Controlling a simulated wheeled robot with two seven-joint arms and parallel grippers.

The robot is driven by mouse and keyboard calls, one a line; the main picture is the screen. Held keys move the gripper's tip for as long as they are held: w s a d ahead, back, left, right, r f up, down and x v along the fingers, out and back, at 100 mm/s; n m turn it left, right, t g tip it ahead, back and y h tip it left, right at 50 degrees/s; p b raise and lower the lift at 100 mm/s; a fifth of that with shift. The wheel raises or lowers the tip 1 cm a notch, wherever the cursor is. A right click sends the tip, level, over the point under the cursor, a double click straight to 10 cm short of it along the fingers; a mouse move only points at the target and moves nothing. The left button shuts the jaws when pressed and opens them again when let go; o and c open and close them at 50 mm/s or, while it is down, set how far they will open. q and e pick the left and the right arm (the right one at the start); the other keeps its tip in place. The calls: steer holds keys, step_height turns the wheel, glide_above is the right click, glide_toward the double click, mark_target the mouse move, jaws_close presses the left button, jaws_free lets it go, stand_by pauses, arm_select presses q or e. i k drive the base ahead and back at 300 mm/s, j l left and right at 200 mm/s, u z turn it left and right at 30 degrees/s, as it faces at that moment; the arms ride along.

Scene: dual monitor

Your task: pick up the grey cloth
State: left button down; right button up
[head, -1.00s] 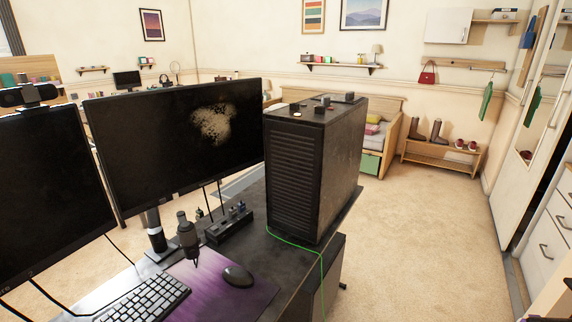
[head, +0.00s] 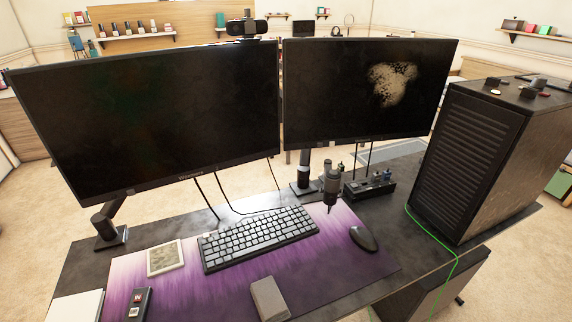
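A small grey folded block (head: 269,298), which looks like the grey cloth, lies on the front of the purple desk mat (head: 335,262), below the keyboard. Its lower edge is close to the bottom of the picture. The right monitor (head: 365,88) has a pale, speckled smudge on its dark screen. The left monitor (head: 150,110) is dark. Neither of my grippers shows in the head view.
A microphone (head: 331,187) stands behind the mat. A pale square (head: 165,257) and small dark box (head: 138,303) lie left. A PC tower (head: 470,160) stands right.

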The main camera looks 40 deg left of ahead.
mark_target(271, 306)
steer(key=j+u, duration=0.15)
steer(key=u, duration=0.3)
steer(key=j+u, duration=0.2)
steer(key=u, duration=0.25)
